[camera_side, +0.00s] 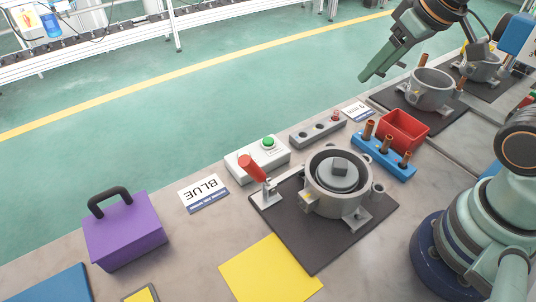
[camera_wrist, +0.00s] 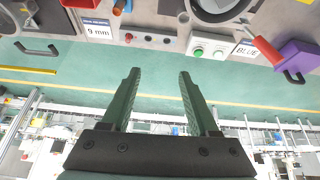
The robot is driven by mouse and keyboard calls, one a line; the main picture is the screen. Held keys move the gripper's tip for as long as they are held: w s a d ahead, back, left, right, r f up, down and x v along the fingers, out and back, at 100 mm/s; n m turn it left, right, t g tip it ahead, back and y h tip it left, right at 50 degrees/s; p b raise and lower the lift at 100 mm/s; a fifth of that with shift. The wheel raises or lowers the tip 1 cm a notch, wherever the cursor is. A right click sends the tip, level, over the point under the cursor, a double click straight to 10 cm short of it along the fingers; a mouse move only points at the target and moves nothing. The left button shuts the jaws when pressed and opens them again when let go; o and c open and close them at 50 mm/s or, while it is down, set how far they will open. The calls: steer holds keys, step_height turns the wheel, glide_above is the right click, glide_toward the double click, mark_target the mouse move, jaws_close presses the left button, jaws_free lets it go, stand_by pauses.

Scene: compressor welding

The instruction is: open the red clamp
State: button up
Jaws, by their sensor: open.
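The red clamp (camera_side: 254,170) stands at the left corner of a dark plate beside the grey compressor housing (camera_side: 337,185). Its red handle slants up and to the left, and a thin metal arm points toward the housing. The red handle also shows at the right of the wrist view (camera_wrist: 267,52). My gripper (camera_side: 366,77) is at the top of the side view, well above and away from the clamp. In the wrist view its two fingers (camera_wrist: 158,74) are apart, with nothing between them.
A white button box (camera_side: 257,160) with a green button stands behind the clamp. A BLUE card (camera_side: 204,193) and a purple case (camera_side: 124,232) lie to its left. A red bin (camera_side: 403,130), a blue rack with copper pieces (camera_side: 383,158) and a second housing (camera_side: 431,89) stand right.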

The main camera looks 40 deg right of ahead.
steer(key=w+a+f+n+g, duration=0.1)
steer(key=a+n+g, duration=0.1)
steer(key=a+n, duration=0.4)
steer(key=w+a+f+n+g, duration=0.2)
steer(key=a+n, duration=0.5)
steer(key=a, duration=0.4)
steer(key=w+a+f+n+g, duration=0.1)
steer(key=w+a+n+g, duration=0.1)
steer(key=a+n, duration=0.4)
steer(key=shift+a+f+n, duration=0.2)
steer(key=shift+a+n, duration=0.1)
steer(key=shift+a, duration=0.9)
steer(key=shift+a+f, duration=0.1)
steer(key=shift+f, duration=0.15)
steer(key=f, duration=0.7)
steer(key=s+f, duration=0.1)
steer(key=f, duration=0.3)
steer(key=shift+f, duration=0.35)
steer(key=shift+c, duration=0.3)
jaws_close()
steer(key=shift+s+h, duration=0.1)
steer(key=shift+h, duration=0.2)
